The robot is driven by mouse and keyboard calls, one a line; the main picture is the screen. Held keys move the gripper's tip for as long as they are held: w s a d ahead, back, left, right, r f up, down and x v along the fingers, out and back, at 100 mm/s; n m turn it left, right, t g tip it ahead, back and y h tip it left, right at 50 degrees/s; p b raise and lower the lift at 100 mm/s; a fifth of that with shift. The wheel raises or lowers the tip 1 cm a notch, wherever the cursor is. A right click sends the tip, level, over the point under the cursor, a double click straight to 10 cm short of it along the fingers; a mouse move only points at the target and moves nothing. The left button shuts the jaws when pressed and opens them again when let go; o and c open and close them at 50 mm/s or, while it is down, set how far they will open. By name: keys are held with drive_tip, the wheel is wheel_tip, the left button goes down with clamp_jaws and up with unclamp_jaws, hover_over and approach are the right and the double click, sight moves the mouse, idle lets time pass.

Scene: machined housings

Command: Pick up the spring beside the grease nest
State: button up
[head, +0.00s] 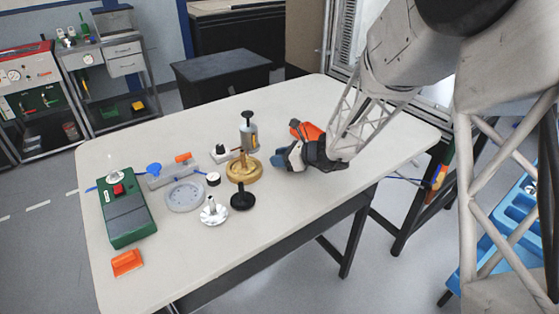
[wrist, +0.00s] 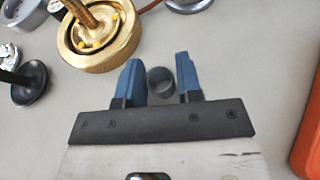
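A short dark grey ring-shaped piece, which looks like the spring (wrist: 160,80), stands between my two blue fingers in the wrist view. My gripper (wrist: 159,75) is open around it, with a finger close on each side. I cannot tell whether either finger touches it. In the head view my gripper (head: 278,162) is low over the table's right half, and the spring is hidden. A brass round holder with a stem (wrist: 100,38) is just beyond the fingers; it also shows in the head view (head: 243,172). I cannot tell which piece is the grease nest.
A grey canister with a black knob (head: 248,136) stands behind the brass holder. A black knobbed piece (head: 242,198) and a silver flanged piece (head: 213,212) stand in front. An orange object (head: 307,130) is behind my gripper. The table (head: 290,230) is clear at front right.

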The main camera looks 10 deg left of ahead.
drive_tip(key=c, duration=0.5)
drive_tip(key=shift+r, duration=0.2)
drive_tip(key=shift+r, duration=0.55)
wheel_tip(320, 180, up, 2)
drive_tip(key=shift+r, duration=0.1)
drive_tip(key=s+d, duration=0.2)
drive_tip(key=s, duration=0.3)
drive_tip(key=s+d+r, duration=0.1)
drive_tip(key=s+d, duration=0.1)
drive_tip(key=s, duration=0.2)
drive_tip(key=s+d, duration=0.2)
drive_tip(key=s, duration=0.3)
drive_tip(key=shift+s+d+r, duration=0.15)
drive_tip(key=shift+s+d, duration=0.15)
